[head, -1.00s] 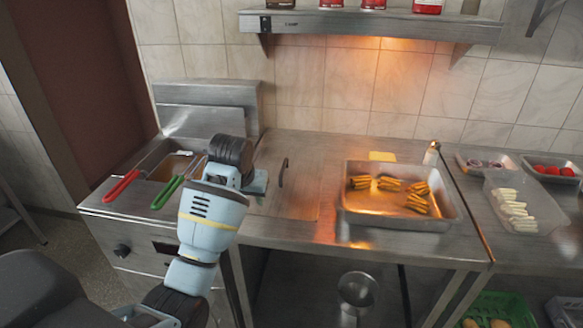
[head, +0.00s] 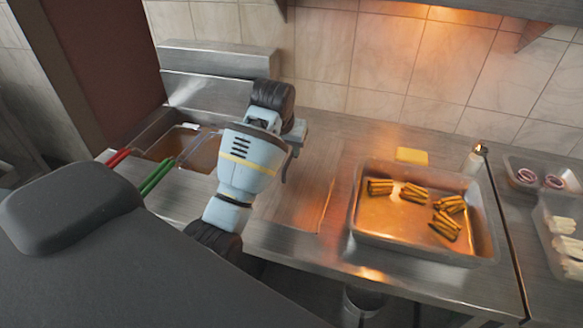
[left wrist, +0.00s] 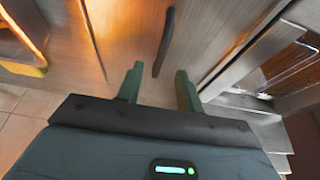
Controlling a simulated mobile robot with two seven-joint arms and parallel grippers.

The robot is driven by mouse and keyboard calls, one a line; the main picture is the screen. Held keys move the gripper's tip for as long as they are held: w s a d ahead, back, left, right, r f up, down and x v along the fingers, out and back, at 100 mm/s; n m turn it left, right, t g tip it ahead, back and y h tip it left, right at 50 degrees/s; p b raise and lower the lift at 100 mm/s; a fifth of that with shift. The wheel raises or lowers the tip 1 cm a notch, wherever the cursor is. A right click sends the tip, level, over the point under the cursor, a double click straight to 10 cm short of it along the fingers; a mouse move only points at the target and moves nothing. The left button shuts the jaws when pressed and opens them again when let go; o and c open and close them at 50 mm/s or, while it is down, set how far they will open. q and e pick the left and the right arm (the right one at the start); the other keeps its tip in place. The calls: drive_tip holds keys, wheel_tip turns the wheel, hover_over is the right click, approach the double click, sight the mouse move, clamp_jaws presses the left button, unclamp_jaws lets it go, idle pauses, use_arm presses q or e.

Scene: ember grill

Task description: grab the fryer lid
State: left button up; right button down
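The fryer lid (head: 303,195) is a flat steel panel lying on the counter to the right of the fryer. Its dark curved handle (head: 288,167) is partly hidden by my left gripper (head: 298,138) in the head view. In the left wrist view the handle (left wrist: 165,42) stands out against the bare lid (left wrist: 128,38). There my left gripper (left wrist: 158,82) is open, its two green fingers apart. The near end of the handle lines up with the gap between the fingertips; I cannot tell whether they touch. My right gripper is not in view.
The fryer (head: 165,148) holds baskets with red (head: 118,158) and green (head: 157,177) handles, left of my gripper. A steel tray (head: 365,236) with several fried pieces stands right of the lid. A shaker (head: 474,160) and a yellow block (head: 412,156) are behind it.

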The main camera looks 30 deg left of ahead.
sight(290, 157)
use_arm(q)
drive_tip(key=shift+x, duration=3.65)
drive_tip(key=shift+w, duration=0.15)
clamp_jaws()
drive_tip(key=shift+r, duration=0.15)
